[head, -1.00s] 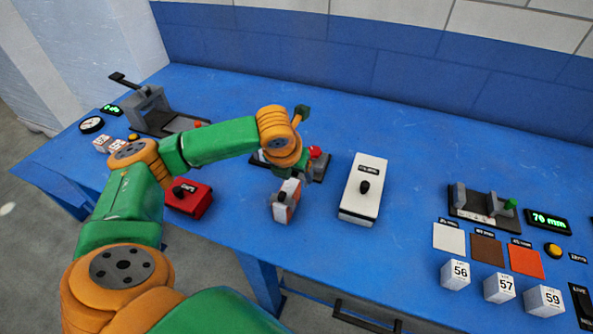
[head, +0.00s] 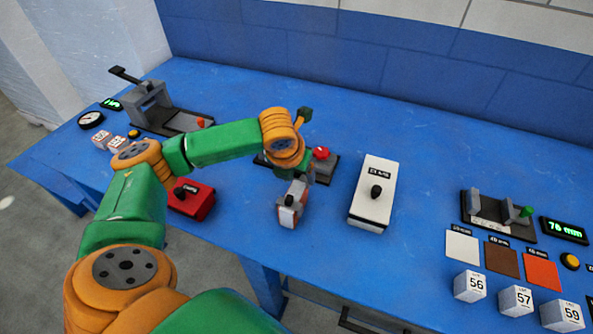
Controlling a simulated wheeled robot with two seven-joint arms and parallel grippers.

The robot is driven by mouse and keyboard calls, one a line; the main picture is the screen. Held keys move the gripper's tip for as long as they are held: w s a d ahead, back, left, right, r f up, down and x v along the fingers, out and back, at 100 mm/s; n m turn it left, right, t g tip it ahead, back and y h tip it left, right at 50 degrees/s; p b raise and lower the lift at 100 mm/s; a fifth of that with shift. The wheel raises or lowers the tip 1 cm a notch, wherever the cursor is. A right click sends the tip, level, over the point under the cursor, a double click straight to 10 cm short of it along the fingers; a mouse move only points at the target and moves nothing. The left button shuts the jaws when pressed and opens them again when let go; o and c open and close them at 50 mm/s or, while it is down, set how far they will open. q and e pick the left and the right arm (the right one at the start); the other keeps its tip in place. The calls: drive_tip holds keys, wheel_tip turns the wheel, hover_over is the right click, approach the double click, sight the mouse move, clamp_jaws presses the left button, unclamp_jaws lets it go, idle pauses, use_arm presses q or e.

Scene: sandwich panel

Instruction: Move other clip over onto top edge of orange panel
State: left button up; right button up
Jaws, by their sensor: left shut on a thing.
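My left gripper (head: 291,205) points down over the front middle of the blue bench. It is shut on a small white and orange piece (head: 287,216), mostly covered by the fingers. I cannot tell whether this is a clip or a panel. A flat orange square (head: 541,271) lies at the right end of a row of samples. No clip can be made out on it. A dark fixture with a red knob (head: 321,154) stands behind my gripper, partly hidden by the wrist. My right gripper is not in view.
A white box with a black knob (head: 384,176) stands right of my gripper. A red box (head: 199,204) is to the left. A grey vise-like fixture (head: 506,228) stands behind a white square (head: 462,245) and a brown square (head: 502,259). Numbered cubes (head: 470,286) line the front.

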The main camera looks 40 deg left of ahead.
use_arm(q)
drive_tip(key=shift+f, duration=0.15)
idle(0.3)
drive_tip(key=shift+s+d+f, duration=0.1)
drive_tip(key=shift+d+f, duration=0.05)
drive_tip(key=shift+f, duration=0.25)
drive_tip(key=shift+f, duration=0.2)
drive_tip(key=shift+f, duration=0.35)
drive_tip(key=shift+p, duration=0.4)
drive_tip(key=shift+r+p, duration=0.15)
drive_tip(key=shift+p, duration=0.25)
